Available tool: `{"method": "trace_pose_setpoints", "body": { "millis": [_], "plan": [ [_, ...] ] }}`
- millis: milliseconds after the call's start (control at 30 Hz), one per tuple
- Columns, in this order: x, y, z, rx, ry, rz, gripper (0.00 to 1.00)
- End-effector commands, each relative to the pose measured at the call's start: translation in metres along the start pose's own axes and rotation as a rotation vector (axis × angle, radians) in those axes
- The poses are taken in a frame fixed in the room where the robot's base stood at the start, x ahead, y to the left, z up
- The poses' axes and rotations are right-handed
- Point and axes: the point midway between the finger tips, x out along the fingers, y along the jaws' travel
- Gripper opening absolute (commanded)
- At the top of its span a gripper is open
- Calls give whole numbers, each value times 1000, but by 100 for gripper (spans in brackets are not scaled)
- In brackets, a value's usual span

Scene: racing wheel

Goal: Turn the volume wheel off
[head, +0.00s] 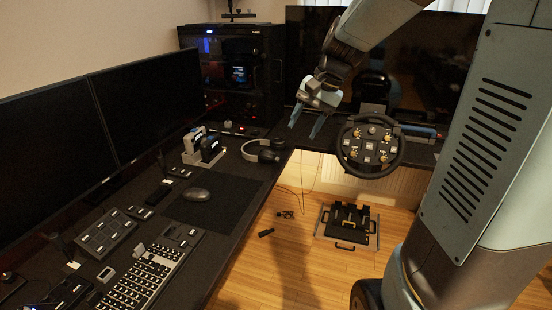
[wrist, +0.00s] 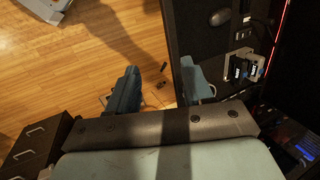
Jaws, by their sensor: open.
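The racing wheel (head: 370,146) is dark and round, with gold-toned controls on its face, and stands at the far desk in the head view. I cannot tell which small control is the volume wheel. My gripper (head: 305,126) is open and empty, pointing down to the left of the racing wheel and apart from it. In the wrist view my gripper (wrist: 160,72) shows two spread fingers over the floor and the desk edge, with nothing between them. The racing wheel is not clearly visible in the wrist view.
Headphones (head: 264,151) lie on the desk left of my gripper. Monitors (head: 150,100) stand behind. A pedal unit (head: 347,225) sits on the otherwise mostly open floor.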

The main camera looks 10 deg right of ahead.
Motion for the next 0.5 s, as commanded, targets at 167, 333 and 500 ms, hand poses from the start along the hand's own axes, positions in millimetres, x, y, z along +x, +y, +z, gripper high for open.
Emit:
{"method": "trace_pose_setpoints", "body": {
  "millis": [167,333,500],
  "plan": [
    [26,-13,-38,134,-91,-56,51],
    [51,-22,-74,261,-175,-114,51],
    [77,-28,-111,390,-261,-175,51]
  ]
}}
